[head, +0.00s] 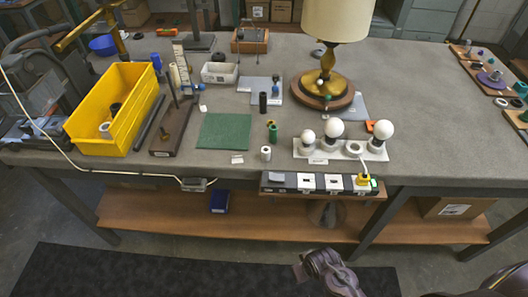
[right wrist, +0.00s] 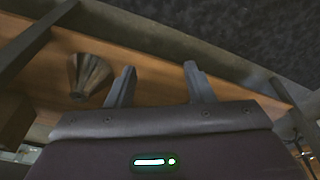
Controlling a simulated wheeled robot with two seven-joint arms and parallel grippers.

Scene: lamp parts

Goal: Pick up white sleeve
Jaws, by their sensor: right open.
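A small upright white sleeve (head: 266,153) stands on the grey workbench near its front edge, between the green mat and the bulb tray. My right gripper (right wrist: 160,85) is open and empty, its two dark fingers apart in the right wrist view. In the head view, a dark part of my arm (head: 328,268) shows at the bottom, in front of and below the bench edge, well away from the sleeve. The sleeve is not in the right wrist view. My left gripper is not in view.
Green cylinders (head: 272,132) stand just behind the sleeve. A white tray (head: 312,152) with bulbs is to its right, a green mat (head: 225,131) to its left. A power strip (head: 312,183) runs along the bench front. A metal cone (right wrist: 88,76) is on the lower shelf.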

